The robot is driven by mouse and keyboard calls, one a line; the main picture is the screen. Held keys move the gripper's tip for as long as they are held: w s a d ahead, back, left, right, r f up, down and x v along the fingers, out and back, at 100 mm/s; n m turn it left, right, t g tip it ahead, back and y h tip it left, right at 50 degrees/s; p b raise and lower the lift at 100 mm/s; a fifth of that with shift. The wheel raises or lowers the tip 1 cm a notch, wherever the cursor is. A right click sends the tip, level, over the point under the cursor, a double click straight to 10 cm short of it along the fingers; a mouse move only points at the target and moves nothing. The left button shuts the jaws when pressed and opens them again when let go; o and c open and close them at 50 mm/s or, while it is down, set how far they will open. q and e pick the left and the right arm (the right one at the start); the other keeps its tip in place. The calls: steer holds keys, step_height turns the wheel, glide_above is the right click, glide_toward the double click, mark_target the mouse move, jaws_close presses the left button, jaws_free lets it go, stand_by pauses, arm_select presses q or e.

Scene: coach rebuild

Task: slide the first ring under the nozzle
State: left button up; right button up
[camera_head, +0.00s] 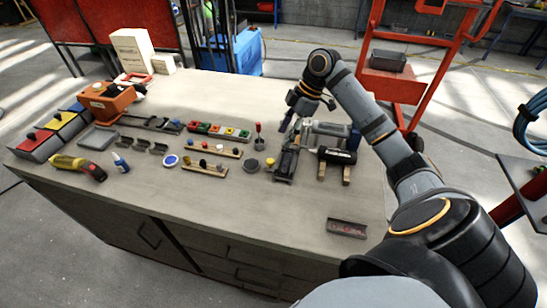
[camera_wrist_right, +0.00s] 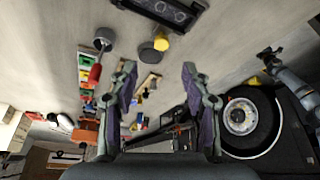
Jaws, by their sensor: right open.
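My right gripper (camera_head: 288,121) hangs over the worktop, just beyond a dark clamp-like device (camera_head: 287,160). In the right wrist view the two purple-padded fingers (camera_wrist_right: 160,112) stand wide apart, with nothing held between them. A dark holder (camera_wrist_right: 162,12) with several round, ring-like shapes shows at the top of that view, apart from the fingers. I cannot tell which of these shapes is the first ring. No nozzle can be made out with certainty. My left gripper is not in view.
A grey cup with a red-handled tool (camera_head: 258,138) stands beside a dark round puck (camera_head: 251,164) and a yellow piece (camera_head: 270,162). A black-and-grey motor-like part (camera_head: 337,155) lies right of the device. A shallow tray (camera_head: 347,228) sits near the front right. The front worktop is mostly bare.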

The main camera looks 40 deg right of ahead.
mark_target(271, 160)
steer(key=p+x, duration=0.2)
steer(key=x, duration=0.7)
steer(key=shift+a+f, duration=0.1)
steer(key=shift+a, duration=0.1)
steer(key=shift+a+f, duration=0.15)
steer(key=shift+f, duration=0.3)
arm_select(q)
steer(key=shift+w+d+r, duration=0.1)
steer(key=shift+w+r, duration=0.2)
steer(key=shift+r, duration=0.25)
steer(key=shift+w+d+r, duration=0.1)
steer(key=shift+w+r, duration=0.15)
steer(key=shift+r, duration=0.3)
arm_select(e)
steer(key=shift+c, duration=0.4)
jaws_close()
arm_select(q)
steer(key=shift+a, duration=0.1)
